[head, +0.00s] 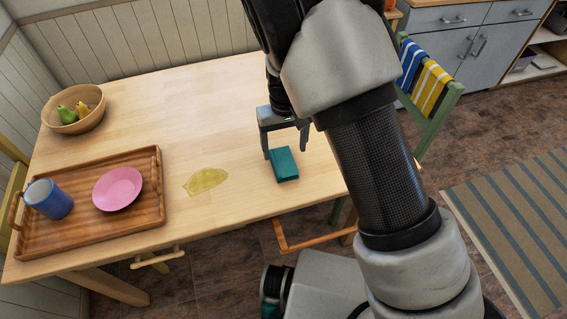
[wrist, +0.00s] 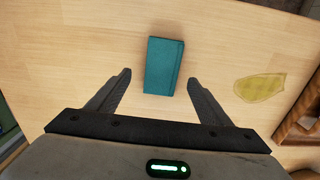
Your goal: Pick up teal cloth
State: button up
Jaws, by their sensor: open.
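The teal cloth (head: 284,164) lies folded in a small rectangle on the wooden table, near its front right edge. In the wrist view the cloth (wrist: 163,66) lies beyond my fingertips, roughly centred between them. My gripper (head: 285,151) is above the table close to the cloth, with its fingers pointing down. In the wrist view my gripper (wrist: 158,75) is open, with nothing between its fingers. I cannot tell the exact height of the fingertips above the cloth.
A yellow spill (head: 206,181) is left of the cloth. A wooden tray (head: 150,215) holds a blue cup (head: 48,199) and a pink plate (head: 117,188). A fruit bowl (head: 74,110) stands at the back left. A chair (head: 436,115) is at the right. The table's back middle is clear.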

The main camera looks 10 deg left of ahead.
aim_at(283, 159)
jog(key=f, duration=0.4)
jog(key=shift+a+f, duration=0.25)
jog(key=shift+c, duration=0.5)
jog(key=c, duration=1)
jog(key=shift+c, duration=0.2)
jog(key=shift+r, duration=0.15)
notch_tip(283, 159, up, 10)
jog(key=shift+p, duration=0.45)
